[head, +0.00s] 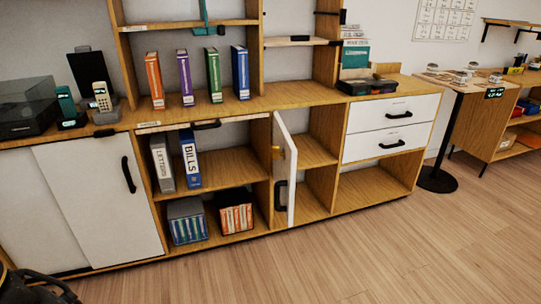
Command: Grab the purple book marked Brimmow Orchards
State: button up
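A purple book (186,77) stands upright on the wooden cabinet top, spine facing me. Its lettering is too small to read. It stands between an orange book (154,79) on its left and a green book (214,75) on its right, with gaps on both sides. A blue book (240,72) stands further right. My gripper cannot be made out; only dark parts, likely of my own arm, show at the bottom left corner.
A phone (101,96) and a dark clear-lidded box (27,108) stand left of the books. A shelf (190,24) hangs above them. Below, a white cabinet door (284,168) stands open toward me. The wooden floor (330,255) in front is clear.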

aim_at(184, 66)
jog(key=i+j+z, duration=0.1)
jog(key=z, duration=0.25)
jog(key=j+z, duration=0.35)
jog(key=i+j+z, duration=0.15)
jog(key=z, duration=0.25)
jog(key=j+z, duration=0.4)
jog(key=j, duration=2.7)
jog(key=i+j, duration=0.15)
jog(key=j, duration=0.45)
jog(key=l+z, duration=0.05)
